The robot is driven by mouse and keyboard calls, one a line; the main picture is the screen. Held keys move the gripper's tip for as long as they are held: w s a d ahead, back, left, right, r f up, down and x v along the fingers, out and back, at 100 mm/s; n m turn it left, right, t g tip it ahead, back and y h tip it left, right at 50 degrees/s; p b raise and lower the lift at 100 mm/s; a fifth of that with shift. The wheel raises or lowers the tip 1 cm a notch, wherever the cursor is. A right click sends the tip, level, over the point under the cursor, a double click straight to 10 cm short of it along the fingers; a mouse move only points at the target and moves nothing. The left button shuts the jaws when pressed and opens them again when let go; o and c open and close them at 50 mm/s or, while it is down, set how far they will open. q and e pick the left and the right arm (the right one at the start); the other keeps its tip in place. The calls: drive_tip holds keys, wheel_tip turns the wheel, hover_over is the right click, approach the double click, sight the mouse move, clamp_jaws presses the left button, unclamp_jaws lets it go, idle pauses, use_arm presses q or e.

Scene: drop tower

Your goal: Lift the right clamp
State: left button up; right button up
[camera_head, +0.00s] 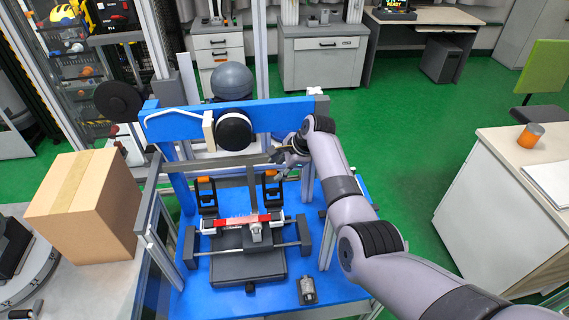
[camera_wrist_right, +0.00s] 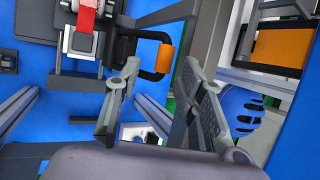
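The right clamp (camera_head: 272,189) is a black frame with an orange grip, on the blue base at the right end of the red-and-white bar (camera_head: 238,222). In the wrist view its orange grip (camera_wrist_right: 165,60) shows in a black loop, apparently beyond the gap between my fingers. The left clamp (camera_head: 207,196) looks alike and also stands upright. My right gripper (camera_head: 281,166) is open and empty, just above the right clamp. I cannot tell whether it touches the clamp. My left gripper is not in view.
A blue crossbeam (camera_head: 175,124) with a black disc (camera_head: 234,131) spans behind the clamps. A grey upright bar (camera_head: 252,188) hangs close left of the right clamp. A small grey motor (camera_head: 307,290) lies at the front right of the base. A cardboard box (camera_head: 85,205) stands at left.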

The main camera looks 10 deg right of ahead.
drive_tip(key=shift+s+v, duration=0.2)
drive_tip(key=shift+v, duration=1.6)
drive_tip(key=shift+s+f, duration=0.1)
drive_tip(key=shift+f, duration=0.15)
